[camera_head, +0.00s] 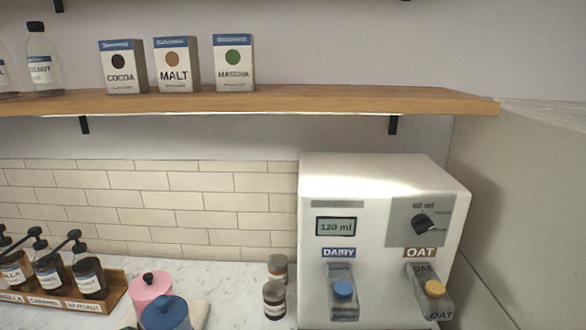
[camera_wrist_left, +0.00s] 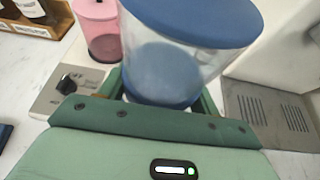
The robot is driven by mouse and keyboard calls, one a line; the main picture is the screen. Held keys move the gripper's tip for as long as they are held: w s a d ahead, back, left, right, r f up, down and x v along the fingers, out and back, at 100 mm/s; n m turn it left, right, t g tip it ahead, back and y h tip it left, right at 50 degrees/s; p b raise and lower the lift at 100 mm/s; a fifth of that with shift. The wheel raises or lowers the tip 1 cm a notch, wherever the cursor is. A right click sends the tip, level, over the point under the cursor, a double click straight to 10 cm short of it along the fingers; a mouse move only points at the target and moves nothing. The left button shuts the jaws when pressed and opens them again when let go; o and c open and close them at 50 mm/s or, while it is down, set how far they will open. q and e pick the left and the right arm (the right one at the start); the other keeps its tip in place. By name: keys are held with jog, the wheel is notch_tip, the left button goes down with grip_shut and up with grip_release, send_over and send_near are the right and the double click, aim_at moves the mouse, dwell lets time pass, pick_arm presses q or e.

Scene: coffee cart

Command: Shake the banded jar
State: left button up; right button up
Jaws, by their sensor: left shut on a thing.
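A clear jar (camera_wrist_left: 165,75) with a wide blue lid and a blue band around its base fills the top middle of the left wrist view. My left gripper (camera_wrist_left: 162,98), green, is shut on this jar, with a finger on each side of its lower part. The blue-lidded jar also shows at the bottom of the head view (camera_head: 166,314), where its lower part is cut off. A pink jar (camera_head: 150,286) stands just behind it. It also shows in the left wrist view (camera_wrist_left: 98,28). My right gripper is in neither view.
A white dispenser (camera_head: 385,180) with dairy and oat taps stands at the right. A wooden rack (camera_head: 118,298) of pump bottles is at the left. Two small brown jars (camera_head: 274,298) stand between. A shelf (camera_head: 300,101) with boxes runs above. A metal plate with a black knob (camera_wrist_left: 68,90) lies left of the held jar.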

aim_at(167, 323)
pick_arm(q)
notch_tip(167, 323, up, 6)
jog(key=shift+w+r, duration=0.15)
notch_tip(167, 323, down, 5)
jog(key=shift+f, duration=0.2)
jog(key=shift+t, duration=0.3)
notch_tip(167, 323, up, 5)
jog(key=shift+a, duration=0.1)
